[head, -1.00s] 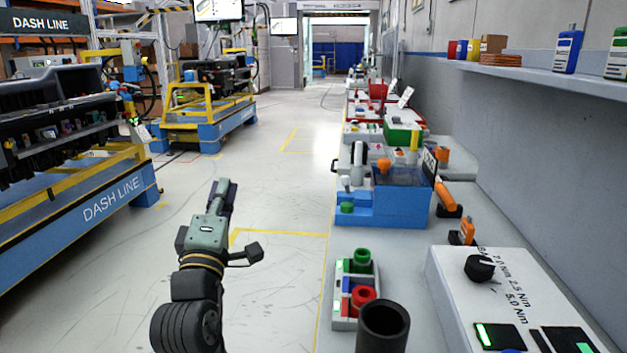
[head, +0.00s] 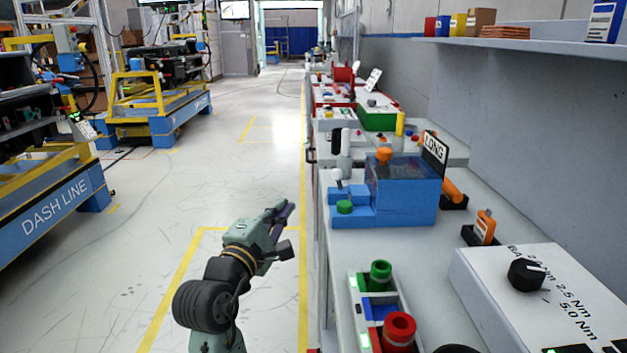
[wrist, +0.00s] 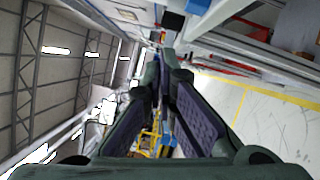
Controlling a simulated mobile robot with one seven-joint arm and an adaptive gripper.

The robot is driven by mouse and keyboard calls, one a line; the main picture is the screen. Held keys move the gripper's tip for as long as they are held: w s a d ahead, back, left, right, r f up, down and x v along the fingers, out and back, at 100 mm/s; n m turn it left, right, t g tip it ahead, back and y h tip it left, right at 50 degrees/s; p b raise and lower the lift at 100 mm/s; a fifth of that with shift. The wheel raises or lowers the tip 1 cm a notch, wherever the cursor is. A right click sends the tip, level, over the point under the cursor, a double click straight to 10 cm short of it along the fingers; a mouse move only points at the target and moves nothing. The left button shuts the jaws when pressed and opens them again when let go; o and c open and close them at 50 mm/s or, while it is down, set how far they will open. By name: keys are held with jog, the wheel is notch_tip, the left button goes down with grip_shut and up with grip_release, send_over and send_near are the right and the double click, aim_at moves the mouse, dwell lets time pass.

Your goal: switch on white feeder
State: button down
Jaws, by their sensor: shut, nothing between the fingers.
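No unit in view is clearly marked as the white feeder, and I cannot tell which one it is. The nearest feeder-like unit is a blue box (head: 405,205) with a dark clear-sided top, a LONG sign (head: 434,149), a green button (head: 344,207) and a small white-topped lever (head: 337,174). Beyond it stand units with white tops and red or green sides (head: 378,121), small and partly hidden. My gripper (head: 284,212) is shut and empty, over the floor left of the bench, apart from everything. Its dark finger pads show in the wrist view (wrist: 168,75).
The bench runs along the right wall. Near on it are a tray with green and red rings (head: 360,318) and a white torque box with a black knob (head: 525,274). A shelf (head: 560,50) hangs above. The aisle floor (head: 190,200) left of the bench is clear.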

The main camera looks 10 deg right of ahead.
aim_at(337, 179)
jog(key=w+d+r+p, duration=0.2)
jog(key=w+d, duration=0.5)
jog(key=d, duration=0.2)
dwell(0.4)
jog(key=shift+w+r+p, duration=0.1)
jog(key=shift+r+p, duration=0.05)
jog(key=shift+p, duration=0.3)
